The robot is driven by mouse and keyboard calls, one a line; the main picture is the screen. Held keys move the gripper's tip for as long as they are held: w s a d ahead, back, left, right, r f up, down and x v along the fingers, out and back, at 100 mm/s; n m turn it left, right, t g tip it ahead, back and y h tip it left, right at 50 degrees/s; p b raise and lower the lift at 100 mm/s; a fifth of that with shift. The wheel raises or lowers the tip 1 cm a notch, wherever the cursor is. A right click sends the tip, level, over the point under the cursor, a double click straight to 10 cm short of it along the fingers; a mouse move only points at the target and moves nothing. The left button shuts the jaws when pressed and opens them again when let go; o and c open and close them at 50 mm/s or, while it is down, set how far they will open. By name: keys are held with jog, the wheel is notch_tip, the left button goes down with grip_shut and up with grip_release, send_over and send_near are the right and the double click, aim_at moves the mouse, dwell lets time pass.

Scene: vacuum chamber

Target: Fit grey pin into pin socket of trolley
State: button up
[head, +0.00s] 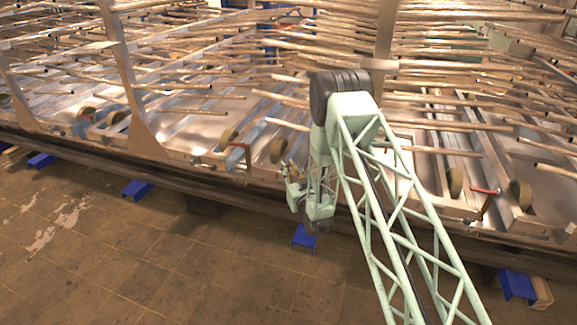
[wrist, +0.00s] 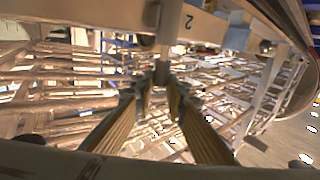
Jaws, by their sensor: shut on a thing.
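My gripper (head: 291,168) is at the front edge of the trolley (head: 205,152), a long metal frame. In the wrist view the fingertips (wrist: 161,84) close from both sides on the lower end of a slim grey piece, which appears to be the grey pin (wrist: 162,70). Above it a grey upright part (wrist: 169,25) runs in front of a beam marked 2 (wrist: 200,24). I cannot tell whether pin and upright part touch. I cannot make out the pin socket for certain. In the head view the pin is too small to tell and my arm hides part of the trolley edge.
Many thin metal rods (head: 185,111) stick out above the trolley bed. Red-handled levers (head: 485,190) and wheels (head: 521,194) stand along its front. Blue blocks (head: 137,189) lie below the edge. The tiled floor (head: 120,255) in front is clear.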

jog(key=shift+f, duration=1.05)
dwell(0.4)
jog(key=o, duration=0.9)
jog(key=shift+s, duration=0.1)
jog(key=shift+v, duration=5.9)
